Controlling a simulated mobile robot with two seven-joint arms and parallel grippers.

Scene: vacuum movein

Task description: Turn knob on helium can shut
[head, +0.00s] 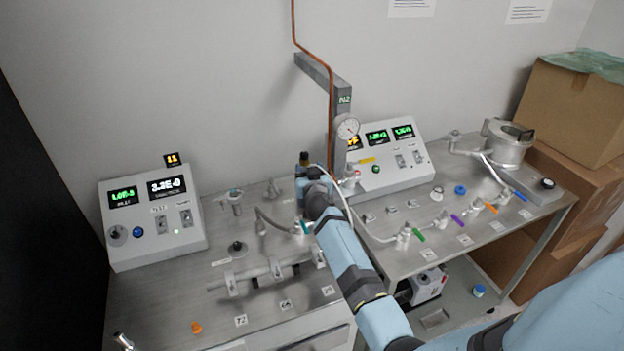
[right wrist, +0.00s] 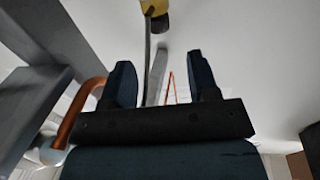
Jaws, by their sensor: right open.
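I cannot make out a helium can or its knob for certain in either view. My right arm covers the middle of the bench in the head view. My right gripper (head: 306,171) is at the back of the bench, close to the grey N2 post (head: 338,130). In the right wrist view my right gripper (right wrist: 162,80) is open, with two dark fingers apart and nothing between them that I can see held. A yellow piece (right wrist: 153,6) on a thin grey stem shows beyond the fingertips; I cannot tell what it belongs to. My left gripper is not in view.
Valves with coloured handles and steel tubing (head: 262,277) crowd the benches. Cardboard boxes (head: 562,115) are at right.

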